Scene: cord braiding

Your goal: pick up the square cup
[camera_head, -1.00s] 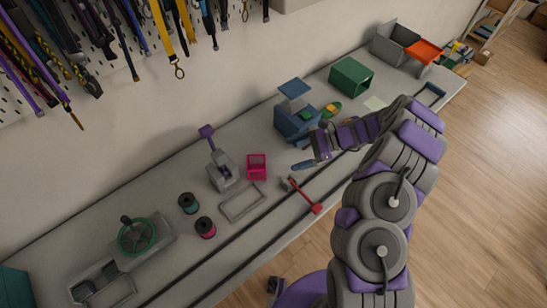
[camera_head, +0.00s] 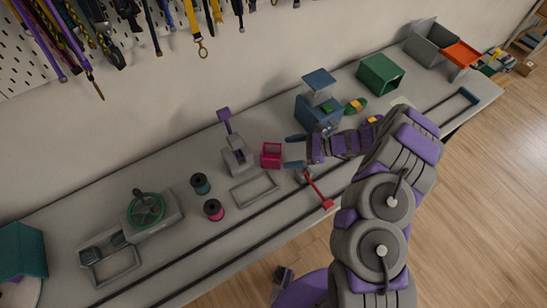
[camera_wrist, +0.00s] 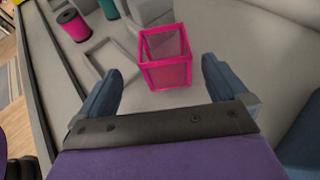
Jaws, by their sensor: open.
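The square cup (camera_head: 271,155) is a pink, open-topped box standing upright on the grey bench, right of a grey press-like device. In the wrist view the square cup (camera_wrist: 166,58) stands just ahead of the fingers, near the middle of the gap. My gripper (camera_head: 291,151) is close to the cup's right side in the head view. In the wrist view my gripper (camera_wrist: 160,85) has its two blue fingers spread wide, with nothing held between them.
A grey device with a purple handle (camera_head: 236,152) stands left of the cup. A grey rectangular frame (camera_head: 255,189), a pink spool (camera_head: 213,209) and a teal spool (camera_head: 200,184) lie nearby. A red-handled tool (camera_head: 319,191) is in front. A blue machine (camera_head: 318,112) stands behind my arm.

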